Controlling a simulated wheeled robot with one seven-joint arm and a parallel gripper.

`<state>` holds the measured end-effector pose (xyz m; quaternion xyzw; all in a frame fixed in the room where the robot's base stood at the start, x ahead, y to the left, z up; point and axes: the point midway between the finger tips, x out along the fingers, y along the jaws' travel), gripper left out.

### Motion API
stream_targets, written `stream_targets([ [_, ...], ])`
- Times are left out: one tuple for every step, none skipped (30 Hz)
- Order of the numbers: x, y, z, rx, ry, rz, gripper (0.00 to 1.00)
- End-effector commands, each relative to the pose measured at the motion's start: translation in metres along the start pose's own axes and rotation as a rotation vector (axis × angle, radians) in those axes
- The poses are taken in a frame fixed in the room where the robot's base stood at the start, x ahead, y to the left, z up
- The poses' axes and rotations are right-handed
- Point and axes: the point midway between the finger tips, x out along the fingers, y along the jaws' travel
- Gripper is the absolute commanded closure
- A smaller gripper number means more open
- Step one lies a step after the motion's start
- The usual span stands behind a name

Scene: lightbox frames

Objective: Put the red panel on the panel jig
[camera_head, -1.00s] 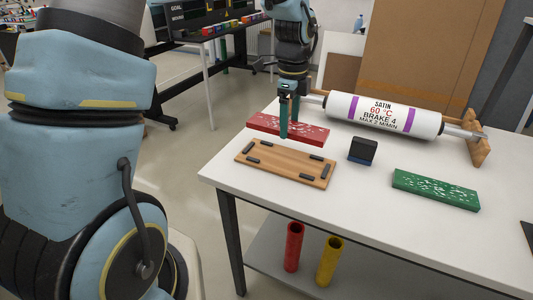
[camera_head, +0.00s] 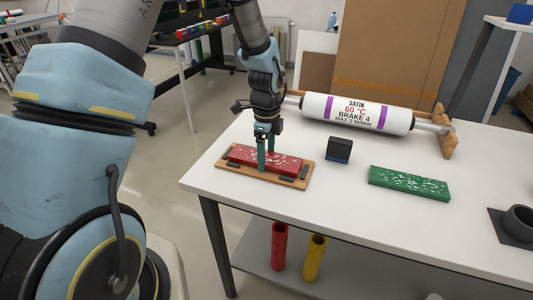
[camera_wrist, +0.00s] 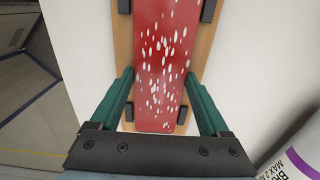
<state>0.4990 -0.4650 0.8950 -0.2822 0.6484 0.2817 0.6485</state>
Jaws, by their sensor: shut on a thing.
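The red panel (camera_head: 284,162), speckled white, lies flat over the wooden panel jig (camera_head: 226,167), between the jig's dark corner stops. My gripper (camera_head: 266,156) is shut on the red panel across its width. In the wrist view the red panel (camera_wrist: 160,60) runs between the two green fingers of my gripper (camera_wrist: 160,95), lined up with the jig (camera_wrist: 123,45). The jig's edges show on both sides of the panel. I cannot tell whether the panel's underside touches the jig fully.
A green speckled panel (camera_head: 410,183) lies to the right on the white table (camera_head: 330,215). A dark block with a blue base (camera_head: 339,149) stands between. A white roller (camera_head: 357,113) lies behind. Red (camera_head: 279,246) and yellow (camera_head: 314,257) tubes stand on the lower shelf.

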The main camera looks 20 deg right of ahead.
Motion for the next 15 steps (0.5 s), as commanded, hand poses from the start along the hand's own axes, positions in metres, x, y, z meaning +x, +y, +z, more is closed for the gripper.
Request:
stream_targets([
  [0.0021,-0.0001,0.0001,0.000,0.000,0.000,0.89],
  [0.0032,-0.0001,0.0001,0.000,0.000,0.000,0.89],
  [0.0030,0.0000,0.0002,0.000,0.000,0.000,0.18],
  [0.0027,0.0000,0.0002,0.000,0.000,0.000,0.15],
  [0.0026,0.0000,0.0002,0.000,0.000,0.000,0.12],
  [0.0026,0.0001,0.0001,0.000,0.000,0.000,0.07],
  [0.0026,0.0001,0.0001,0.000,0.000,0.000,0.04],
  [0.0026,0.0001,0.0001,0.000,0.000,0.000,0.00],
  [0.0025,0.0001,0.0001,0.000,0.000,0.001,0.00],
  [0.0025,0.0001,0.0001,0.000,0.000,0.001,0.00],
  [0.0025,0.0001,0.0001,0.000,0.000,0.001,0.00],
  [0.0025,0.0001,0.0001,0.000,0.000,0.001,0.00],
  [0.0025,0.0001,0.0001,0.000,0.000,0.001,0.00],
  [0.0023,0.0001,0.0001,0.000,0.000,0.001,0.00],
  [0.0016,0.0000,0.0001,0.000,0.000,0.000,0.00],
])
